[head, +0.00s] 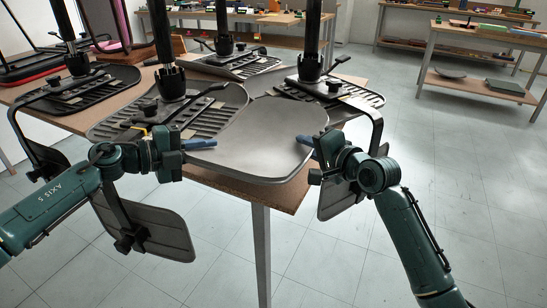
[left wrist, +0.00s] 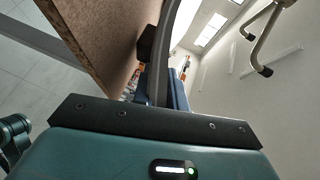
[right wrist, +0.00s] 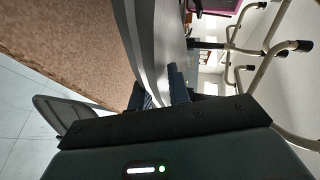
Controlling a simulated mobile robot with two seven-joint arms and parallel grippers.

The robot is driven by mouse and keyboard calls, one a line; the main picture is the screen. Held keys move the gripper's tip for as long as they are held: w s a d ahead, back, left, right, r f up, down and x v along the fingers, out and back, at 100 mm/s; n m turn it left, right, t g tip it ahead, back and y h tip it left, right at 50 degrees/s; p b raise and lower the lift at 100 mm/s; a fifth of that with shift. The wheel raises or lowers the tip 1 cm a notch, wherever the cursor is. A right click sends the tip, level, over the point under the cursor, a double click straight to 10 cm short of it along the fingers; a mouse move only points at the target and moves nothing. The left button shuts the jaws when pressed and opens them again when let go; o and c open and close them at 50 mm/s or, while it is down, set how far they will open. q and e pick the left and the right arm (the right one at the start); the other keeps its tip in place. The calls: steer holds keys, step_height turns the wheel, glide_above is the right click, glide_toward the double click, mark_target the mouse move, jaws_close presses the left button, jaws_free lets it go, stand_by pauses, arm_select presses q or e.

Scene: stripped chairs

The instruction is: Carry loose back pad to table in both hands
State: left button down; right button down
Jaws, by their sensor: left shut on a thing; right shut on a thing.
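The loose back pad (head: 255,140) is a smooth, dark grey, rounded panel. It lies about level over the front corner of the wooden table (head: 287,197); I cannot tell whether it touches the top. My left gripper (head: 201,143) is shut on its left edge and my right gripper (head: 306,141) is shut on its right edge. In the left wrist view the pad's edge (left wrist: 182,35) runs between the blue fingers (left wrist: 177,90). In the right wrist view the pad (right wrist: 152,40) is at the fingers (right wrist: 176,84), with the brown table close beside it.
Several upturned chair seats with black columns crowd the table behind the pad, including one close behind it (head: 222,115). Attached backrests hang off the table at the front left (head: 158,232) and right (head: 338,197). A shelf bench (head: 480,85) stands far right. The floor between is clear.

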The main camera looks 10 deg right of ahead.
arm_select(q)
steer(key=shift+d+f+b, duration=0.15)
steer(key=shift+b, duration=0.15)
arm_select(e)
steer(key=shift+s+a+f, duration=0.1)
steer(key=shift+f, duration=0.8)
arm_select(q)
steer(key=c, duration=1.8)
jaws_free()
arm_select(e)
steer(key=c, duration=1.7)
jaws_free()
steer(key=shift+r, duration=0.15)
arm_select(q)
steer(key=o, duration=0.4)
arm_select(e)
steer(key=o, duration=0.4)
steer(key=shift+r, duration=0.25)
arm_select(q)
steer(key=shift+f, duration=0.1)
arm_select(e)
steer(key=shift+r, duration=0.1)
arm_select(q)
steer(key=v, duration=1.2)
arm_select(e)
steer(key=v, duration=1.2)
steer(key=shift+r, duration=0.1)
